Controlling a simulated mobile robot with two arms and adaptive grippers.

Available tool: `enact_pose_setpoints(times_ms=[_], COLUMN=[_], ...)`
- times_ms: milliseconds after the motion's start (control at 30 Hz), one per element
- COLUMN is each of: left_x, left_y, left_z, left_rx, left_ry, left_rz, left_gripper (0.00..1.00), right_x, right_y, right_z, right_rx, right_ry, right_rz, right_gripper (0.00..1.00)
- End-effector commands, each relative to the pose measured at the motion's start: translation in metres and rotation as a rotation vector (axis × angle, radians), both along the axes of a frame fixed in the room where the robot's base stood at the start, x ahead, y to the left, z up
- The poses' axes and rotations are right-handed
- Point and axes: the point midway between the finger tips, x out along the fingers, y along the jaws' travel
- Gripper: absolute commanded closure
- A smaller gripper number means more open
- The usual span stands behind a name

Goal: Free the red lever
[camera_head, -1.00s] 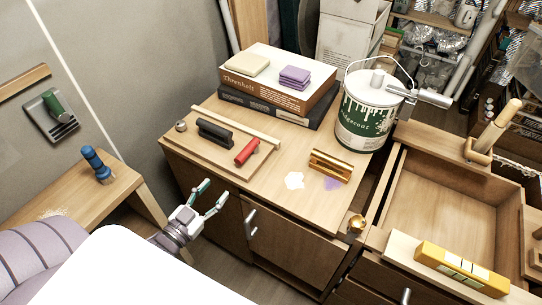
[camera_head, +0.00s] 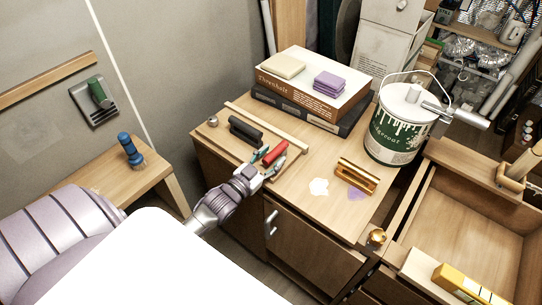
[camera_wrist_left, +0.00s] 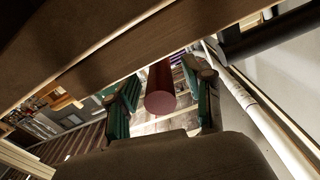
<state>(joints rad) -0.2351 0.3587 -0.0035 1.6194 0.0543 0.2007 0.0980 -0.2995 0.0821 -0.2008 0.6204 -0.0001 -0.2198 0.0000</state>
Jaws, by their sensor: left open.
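The red lever (camera_head: 275,151), a short red cylinder, lies on a thin wooden board on the cabinet top, right of a black handle (camera_head: 246,130). My left gripper (camera_head: 268,161) is open at the near end of the red lever, its fingers pointing at it. In the left wrist view the red lever (camera_wrist_left: 160,92) shows end-on between the two green-padded fingers, with a gap on each side. Whether a finger touches it cannot be told. My right gripper is not in view.
A pale rod (camera_head: 268,127) runs along the board's back edge. A brass block (camera_head: 357,176) sits to the right. Stacked books (camera_head: 310,90) and a paint can (camera_head: 395,130) stand behind. A blue-handled brush (camera_head: 130,150) stands on the left bench. An open drawer (camera_head: 470,215) is at right.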

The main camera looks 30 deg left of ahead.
Motion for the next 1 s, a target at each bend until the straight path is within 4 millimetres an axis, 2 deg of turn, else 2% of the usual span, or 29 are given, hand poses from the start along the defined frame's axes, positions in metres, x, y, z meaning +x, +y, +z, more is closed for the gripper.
enact_pose_setpoints(times_ms=[267,567,1000], left_x=[0.001,0.0009,0.0024], left_y=[-0.0003,-0.0002,-0.0001], left_z=[-0.0009,-0.0006,-0.0007], left_rx=[0.0,0.0,0.0], left_ry=[0.002,0.001,0.001], left_rz=[0.0,0.0,0.005], left_gripper=[0.48,0.98,1.0], right_x=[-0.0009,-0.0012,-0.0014], right_y=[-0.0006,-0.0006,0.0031], right_z=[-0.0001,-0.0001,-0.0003], right_rx=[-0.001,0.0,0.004], right_ry=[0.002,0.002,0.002], right_rz=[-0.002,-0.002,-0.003], right_gripper=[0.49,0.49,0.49])
